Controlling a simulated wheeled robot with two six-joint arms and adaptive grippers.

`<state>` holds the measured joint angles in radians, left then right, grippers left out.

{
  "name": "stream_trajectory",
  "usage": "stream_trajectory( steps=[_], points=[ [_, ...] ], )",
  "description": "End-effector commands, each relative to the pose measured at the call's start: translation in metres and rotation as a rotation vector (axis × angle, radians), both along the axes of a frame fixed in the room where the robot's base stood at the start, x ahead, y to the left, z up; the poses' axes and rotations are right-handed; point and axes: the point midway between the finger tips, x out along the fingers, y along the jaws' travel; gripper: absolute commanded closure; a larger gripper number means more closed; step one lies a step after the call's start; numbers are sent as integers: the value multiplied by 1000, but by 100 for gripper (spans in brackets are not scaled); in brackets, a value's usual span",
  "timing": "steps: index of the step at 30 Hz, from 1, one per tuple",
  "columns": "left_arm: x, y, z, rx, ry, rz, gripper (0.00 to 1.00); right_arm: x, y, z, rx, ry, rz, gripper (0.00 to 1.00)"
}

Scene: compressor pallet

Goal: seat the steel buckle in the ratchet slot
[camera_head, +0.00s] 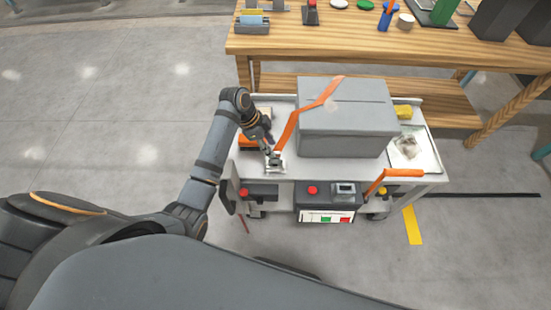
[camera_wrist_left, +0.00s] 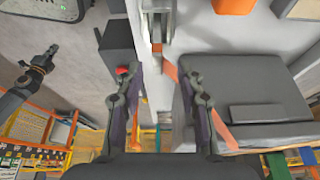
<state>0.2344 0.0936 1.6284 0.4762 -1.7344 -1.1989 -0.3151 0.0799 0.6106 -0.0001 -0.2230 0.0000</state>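The steel ratchet (camera_head: 275,161) sits at the left end of the cart top. It also shows as a narrow metal frame (camera_wrist_left: 157,20) at the top of the left wrist view. An orange strap (camera_head: 288,130) runs from the grey box down to it. My left gripper (camera_head: 269,150) is right over the ratchet. In the wrist view its fingers (camera_wrist_left: 160,72) stand apart, with the strap between them near one fingertip. I cannot tell the steel buckle apart from the ratchet and strap end. A dark arm, probably my right, shows at the wrist view's left; its gripper (camera_wrist_left: 45,58) is too small to read.
The grey box (camera_head: 345,125) fills the middle of the cart (camera_head: 440,177), close beside the left gripper. Dark units with red buttons (camera_head: 312,190) line the cart's front. An orange handle (camera_head: 400,173) stands at the front right. A wooden bench (camera_head: 330,45) is behind.

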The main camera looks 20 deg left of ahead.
Motion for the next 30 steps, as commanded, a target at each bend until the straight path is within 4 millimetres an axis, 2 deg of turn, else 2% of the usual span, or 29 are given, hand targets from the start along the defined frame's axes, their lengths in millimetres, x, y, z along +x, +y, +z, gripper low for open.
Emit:
stream_trajectory(
  steps=[3, 6, 12, 20, 28, 30],
  points=[
    [0, -1, -2, 0, 0, 0, 62, 22, 1, 2, 1, -33, 0, 100],
    [-1, -7, -14, -3, 4, 1, 62, 32, 1, 4, 1, -50, 2, 100],
    [2, -17, -45, 0, 2, 1, 62, 26, 1, 2, 2, -39, 1, 100],
    [2, -19, -49, 0, -1, 0, 62, 14, 1, 2, 2, -21, 1, 100],
    [3, -19, -49, 0, -1, 1, 96, 15, 1, 2, 2, -23, 1, 100],
    [3, -19, -49, 0, -1, 1, 100, 16, 1, 2, 2, -24, 1, 100]
  ],
)
